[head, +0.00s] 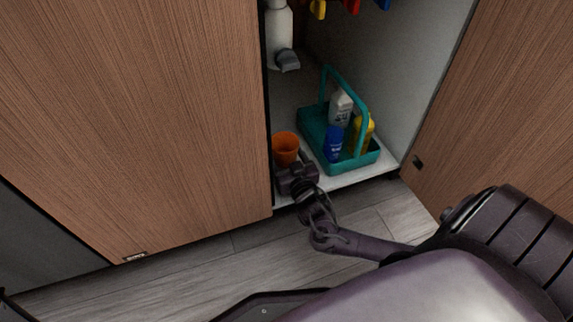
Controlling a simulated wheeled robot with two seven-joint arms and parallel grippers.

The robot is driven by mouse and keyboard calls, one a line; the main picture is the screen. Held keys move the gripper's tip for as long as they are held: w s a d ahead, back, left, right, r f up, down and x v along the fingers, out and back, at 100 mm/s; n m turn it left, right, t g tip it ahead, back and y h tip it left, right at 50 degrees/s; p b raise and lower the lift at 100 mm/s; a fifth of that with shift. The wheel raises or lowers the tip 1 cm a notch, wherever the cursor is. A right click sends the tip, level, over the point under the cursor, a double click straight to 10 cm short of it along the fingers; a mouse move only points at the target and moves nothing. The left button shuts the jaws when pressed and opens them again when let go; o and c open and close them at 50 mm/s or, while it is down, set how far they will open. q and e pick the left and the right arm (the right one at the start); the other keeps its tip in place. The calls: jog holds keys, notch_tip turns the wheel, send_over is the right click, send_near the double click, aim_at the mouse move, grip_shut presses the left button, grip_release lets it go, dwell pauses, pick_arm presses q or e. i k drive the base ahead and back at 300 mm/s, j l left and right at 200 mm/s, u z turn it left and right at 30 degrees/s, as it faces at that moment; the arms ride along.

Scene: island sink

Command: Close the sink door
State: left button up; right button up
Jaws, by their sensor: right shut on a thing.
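The sink cabinet is open in the head view. A wood-grain door (140,110) fills the left side, with its edge next to the opening. A second wood-grain door (505,100) stands on the right, clear of the opening. My right gripper (283,177) reaches in from the lower right to the lower edge of the left door, at the front of the cabinet floor. It is shut on the left door's edge; the fingertips are dark and partly hidden. My left gripper is not in view.
Coloured items hang at the top. The wood floor (200,268) in front is bare.

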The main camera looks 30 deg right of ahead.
aim_at(501, 112)
jog(key=k+j, duration=0.15)
jog(key=k, duration=0.3)
jog(key=k+j, duration=0.15)
jog(key=k, duration=0.25)
